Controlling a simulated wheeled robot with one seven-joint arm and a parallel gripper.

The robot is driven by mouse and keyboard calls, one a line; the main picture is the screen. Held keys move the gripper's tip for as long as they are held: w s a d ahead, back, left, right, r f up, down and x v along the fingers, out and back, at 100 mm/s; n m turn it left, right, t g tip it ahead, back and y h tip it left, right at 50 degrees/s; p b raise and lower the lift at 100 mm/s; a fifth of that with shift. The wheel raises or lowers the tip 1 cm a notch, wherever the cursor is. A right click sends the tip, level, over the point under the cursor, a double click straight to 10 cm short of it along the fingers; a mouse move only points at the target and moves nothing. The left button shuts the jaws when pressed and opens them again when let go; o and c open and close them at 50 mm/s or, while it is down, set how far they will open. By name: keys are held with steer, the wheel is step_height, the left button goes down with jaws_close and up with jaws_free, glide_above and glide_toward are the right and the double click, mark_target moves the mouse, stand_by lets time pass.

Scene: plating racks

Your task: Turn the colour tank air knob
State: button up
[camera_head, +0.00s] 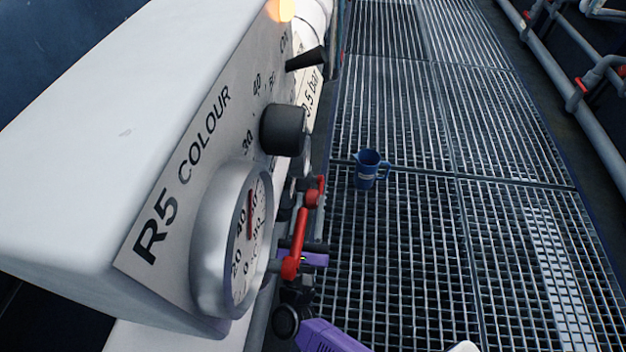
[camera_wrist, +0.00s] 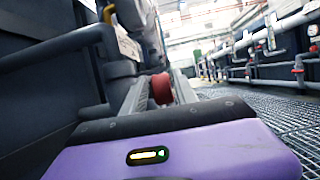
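The white R5 COLOUR control panel (camera_head: 160,130) fills the left of the head view. It has a black round knob (camera_head: 284,130) with a number scale and a black lever switch (camera_head: 305,60) by an ON mark. I cannot read which control is the air knob. My gripper (camera_wrist: 163,78) has its two grey fingers apart in the wrist view. A red round part (camera_wrist: 162,90) shows between them; whether they touch it is unclear. In the head view, purple parts of my arm are low beside the panel; the fingertips are hidden there.
A round gauge (camera_head: 235,240) juts from the panel front. Red valve handles (camera_head: 296,250) stick out beside it, close to my arm. A blue jug (camera_head: 368,170) stands on the grated walkway (camera_head: 450,250), which is otherwise clear. Pipes (camera_head: 560,80) run along the right.

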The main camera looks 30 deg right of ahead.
mark_target(312, 191)
steer(key=x, duration=0.6)
jaws_close()
